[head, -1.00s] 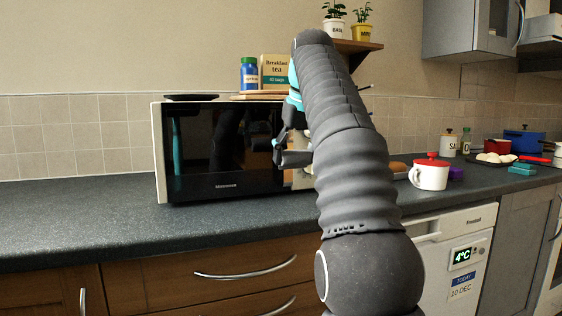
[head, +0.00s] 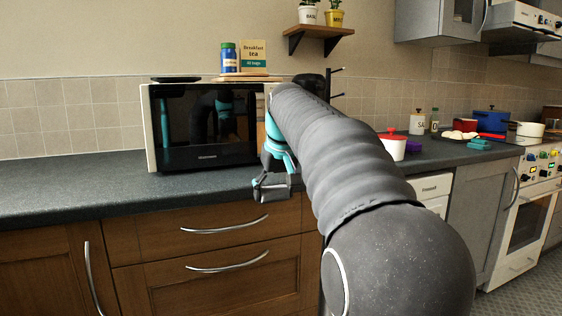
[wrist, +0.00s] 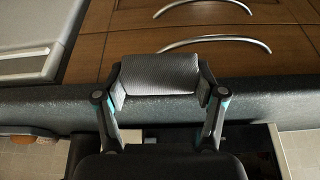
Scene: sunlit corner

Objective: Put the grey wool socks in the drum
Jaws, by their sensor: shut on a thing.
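The grey wool socks (wrist: 158,74) are a ribbed grey bundle between my fingertips in the wrist view. My gripper (wrist: 160,90) is shut on them, one finger at each end. In the head view my gripper (head: 272,184) is by the worktop's front edge, below and right of the microwave, with wooden drawers behind it. The socks are hard to make out there. No drum is in view.
The black-fronted microwave (head: 205,128) stands on the dark worktop (head: 100,190). Drawers with curved handles (head: 228,227) are below. A white appliance (head: 432,187) is partly hidden by my arm.

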